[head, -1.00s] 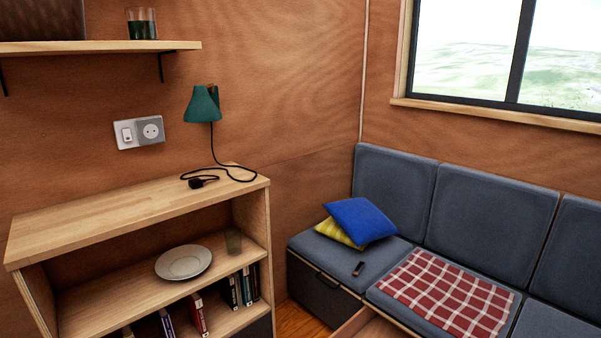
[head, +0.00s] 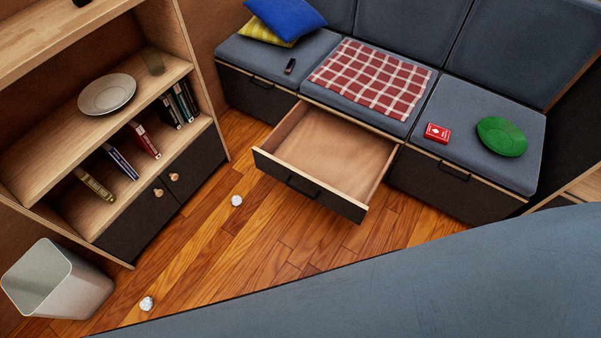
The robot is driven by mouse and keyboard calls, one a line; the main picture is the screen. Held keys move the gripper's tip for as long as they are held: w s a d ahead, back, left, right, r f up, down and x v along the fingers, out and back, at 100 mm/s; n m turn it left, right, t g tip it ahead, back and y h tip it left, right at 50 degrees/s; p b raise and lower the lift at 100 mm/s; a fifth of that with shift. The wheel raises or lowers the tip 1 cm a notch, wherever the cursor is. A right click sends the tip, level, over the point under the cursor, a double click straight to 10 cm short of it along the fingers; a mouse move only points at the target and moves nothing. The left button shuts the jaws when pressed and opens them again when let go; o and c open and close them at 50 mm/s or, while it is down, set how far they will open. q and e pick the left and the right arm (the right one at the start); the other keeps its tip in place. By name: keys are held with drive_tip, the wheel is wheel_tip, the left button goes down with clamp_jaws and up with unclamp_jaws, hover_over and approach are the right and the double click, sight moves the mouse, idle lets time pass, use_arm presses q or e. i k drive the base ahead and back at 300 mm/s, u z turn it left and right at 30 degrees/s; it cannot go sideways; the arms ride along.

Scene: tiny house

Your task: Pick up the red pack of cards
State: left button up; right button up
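The red pack of cards (head: 437,133) lies flat on the right grey seat cushion (head: 475,110) of the bench, near its front edge. It has a white mark on its top face. A green plate (head: 502,137) lies to its right, apart from it. Neither of my grippers shows in the head view.
An open, empty drawer (head: 325,155) juts from under the bench. A grey padded surface (head: 420,280) crosses the foreground. Two crumpled white balls (head: 236,201) lie on the wooden floor (head: 215,255). A bin (head: 60,285) stands lower left, beside the shelf unit (head: 130,205).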

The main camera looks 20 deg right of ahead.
sight(437, 133)
drive_tip(key=z, duration=1.65)
